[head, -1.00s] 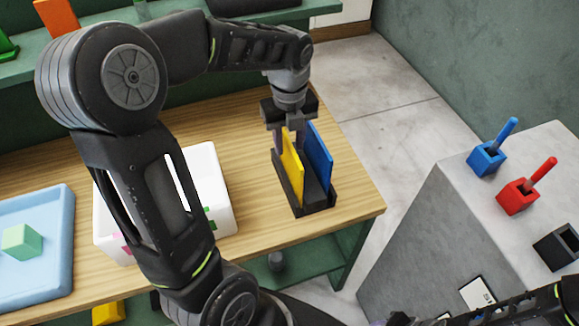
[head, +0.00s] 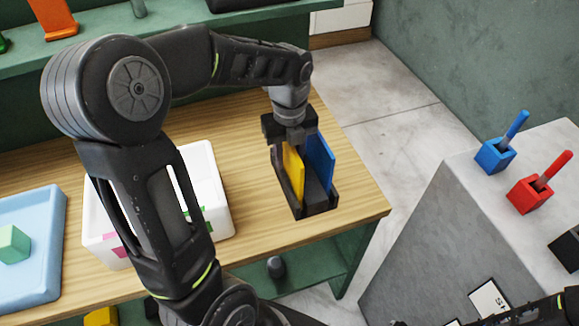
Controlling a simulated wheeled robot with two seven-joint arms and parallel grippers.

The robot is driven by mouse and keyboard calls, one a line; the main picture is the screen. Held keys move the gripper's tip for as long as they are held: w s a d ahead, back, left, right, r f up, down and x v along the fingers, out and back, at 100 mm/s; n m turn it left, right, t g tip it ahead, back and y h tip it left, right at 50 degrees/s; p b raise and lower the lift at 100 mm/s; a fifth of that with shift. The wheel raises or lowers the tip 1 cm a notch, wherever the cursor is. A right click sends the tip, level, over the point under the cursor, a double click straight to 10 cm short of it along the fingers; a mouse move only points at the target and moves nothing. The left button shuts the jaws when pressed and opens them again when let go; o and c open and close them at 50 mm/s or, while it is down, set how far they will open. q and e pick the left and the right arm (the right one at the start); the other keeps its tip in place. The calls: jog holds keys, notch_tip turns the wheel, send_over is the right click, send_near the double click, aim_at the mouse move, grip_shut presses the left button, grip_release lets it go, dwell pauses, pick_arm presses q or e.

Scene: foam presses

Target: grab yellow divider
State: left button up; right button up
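The yellow divider (head: 293,176) stands upright in a black slotted holder (head: 318,207) near the right end of the wooden table. A blue divider (head: 319,160) stands in the same holder to its right. My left gripper (head: 291,146) points down from above at the top of the yellow divider. Its fingers are around or beside the divider's upper edge, and they are mostly hidden, so I cannot see whether they touch it.
A white bin (head: 217,180) stands left of the holder, partly behind my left arm. A blue tray (head: 50,250) with a green cube (head: 13,243) is at the far left.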

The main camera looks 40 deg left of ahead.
dwell(0.4)
pick_arm(q)
grip_shut()
dwell(0.4)
